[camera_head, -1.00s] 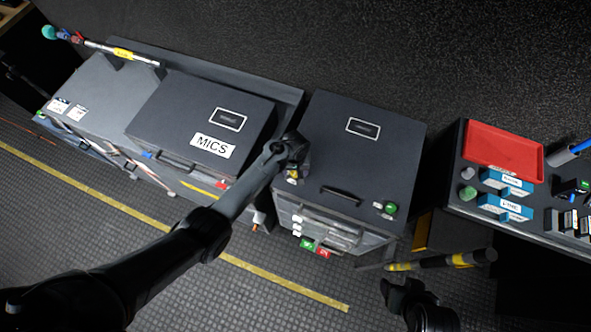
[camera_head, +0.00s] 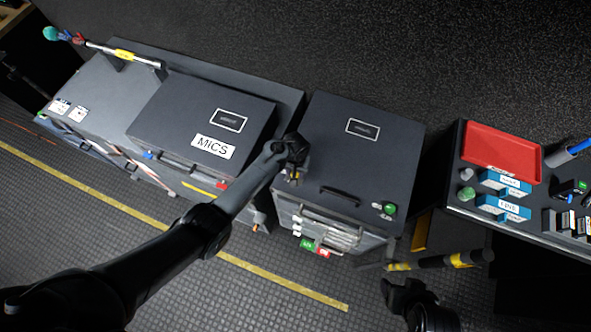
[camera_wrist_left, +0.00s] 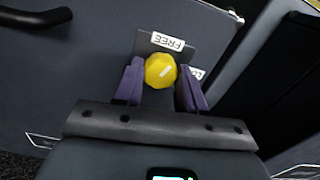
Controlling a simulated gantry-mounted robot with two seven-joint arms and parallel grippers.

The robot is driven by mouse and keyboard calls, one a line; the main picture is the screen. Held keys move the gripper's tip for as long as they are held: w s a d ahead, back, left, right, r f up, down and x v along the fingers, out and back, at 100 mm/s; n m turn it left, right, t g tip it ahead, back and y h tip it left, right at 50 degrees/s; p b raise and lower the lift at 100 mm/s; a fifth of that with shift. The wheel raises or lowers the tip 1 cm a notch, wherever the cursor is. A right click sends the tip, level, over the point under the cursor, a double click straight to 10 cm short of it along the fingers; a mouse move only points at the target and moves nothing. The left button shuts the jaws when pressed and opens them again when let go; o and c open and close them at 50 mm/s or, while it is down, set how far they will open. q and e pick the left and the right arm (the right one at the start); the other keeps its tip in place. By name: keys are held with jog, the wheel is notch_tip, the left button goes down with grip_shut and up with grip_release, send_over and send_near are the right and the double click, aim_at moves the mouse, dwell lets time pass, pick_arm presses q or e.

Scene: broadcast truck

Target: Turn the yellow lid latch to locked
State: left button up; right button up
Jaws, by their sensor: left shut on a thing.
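The yellow lid latch (camera_wrist_left: 160,70) is a faceted round knob with a short white mark, on a dark plate on the grey case lid. A white "FREE" label (camera_wrist_left: 167,41) sits beside it, and a second label (camera_wrist_left: 197,73) is mostly hidden behind a finger. My left gripper (camera_wrist_left: 160,85) has its purple fingers on either side of the knob and is shut on it. In the head view my left gripper (camera_head: 292,173) is at the lid's left front corner, hiding most of the latch. My right gripper (camera_head: 398,293) is dark and low, apart from the case; its jaws are unclear.
The lid (camera_head: 365,155) has a black handle (camera_head: 340,197) and a green knob (camera_head: 390,209). The "MICS" case (camera_head: 180,115) stands close on the left. A black-and-yellow pole (camera_head: 440,262) lies near my right gripper. A red tray (camera_head: 500,153) is on the right bench.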

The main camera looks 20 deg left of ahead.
pick_arm(q)
jog(key=m, duration=0.2)
jog(key=shift+m+p, duration=0.3)
jog(key=shift+m, duration=0.1)
jog(key=m, duration=0.3)
jog(key=shift+m, duration=0.3)
jog(key=m, duration=0.4)
jog(key=shift+m, duration=1.7)
jog(key=o, duration=1.1)
jog(key=shift+r, duration=0.1)
